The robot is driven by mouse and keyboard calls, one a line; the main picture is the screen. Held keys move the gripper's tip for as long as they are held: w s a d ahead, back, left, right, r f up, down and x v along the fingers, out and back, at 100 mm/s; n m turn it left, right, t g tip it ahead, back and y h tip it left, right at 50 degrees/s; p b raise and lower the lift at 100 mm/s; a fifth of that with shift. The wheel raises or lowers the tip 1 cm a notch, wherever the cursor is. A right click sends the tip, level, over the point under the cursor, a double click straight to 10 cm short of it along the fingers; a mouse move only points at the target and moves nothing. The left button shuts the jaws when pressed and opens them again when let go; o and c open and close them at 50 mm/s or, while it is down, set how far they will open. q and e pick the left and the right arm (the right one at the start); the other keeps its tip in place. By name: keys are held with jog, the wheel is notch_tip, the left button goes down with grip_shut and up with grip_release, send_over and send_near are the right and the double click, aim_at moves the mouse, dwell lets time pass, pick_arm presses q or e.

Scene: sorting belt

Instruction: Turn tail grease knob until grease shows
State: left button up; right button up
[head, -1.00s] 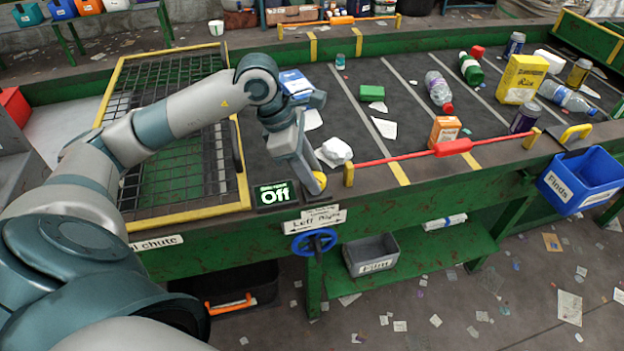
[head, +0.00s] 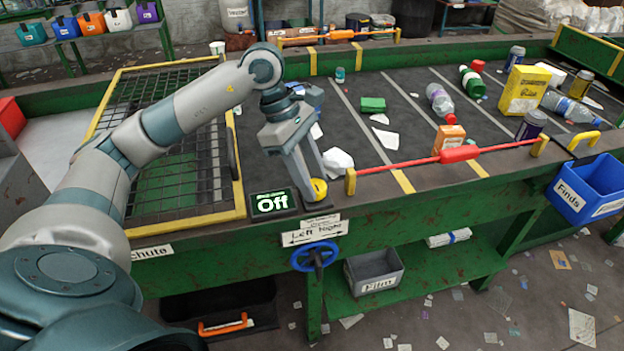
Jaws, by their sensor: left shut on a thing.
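My left gripper (head: 314,190) reaches down to the belt's near edge, just right of a dark display (head: 272,203) reading "Off". Its fingers are shut on a small yellow knob (head: 320,188), which is partly hidden between and behind them. No grease shows around the knob in the head view, but the spot is small and partly covered. My right gripper is not in view.
A red pull cord (head: 458,154) runs right from a yellow post (head: 350,182) close to the gripper. A blue handwheel (head: 314,256) sits below on the green frame. A yellow-framed mesh guard (head: 160,243) lies left. Bottles and boxes lie on the belt (head: 345,125).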

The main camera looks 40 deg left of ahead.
pick_arm(q)
jog(key=o, duration=1)
jog(key=shift+o, duration=0.2)
jog(key=shift+r, duration=0.1)
jog(key=shift+a+r, duration=0.25)
jog(key=shift+r, duration=0.2)
jog(key=b+v, duration=0.2)
jog(key=v, duration=1.4)
jog(key=shift+r, duration=0.2)
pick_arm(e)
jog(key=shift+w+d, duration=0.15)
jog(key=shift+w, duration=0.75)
pick_arm(q)
jog(key=shift+f, duration=0.1)
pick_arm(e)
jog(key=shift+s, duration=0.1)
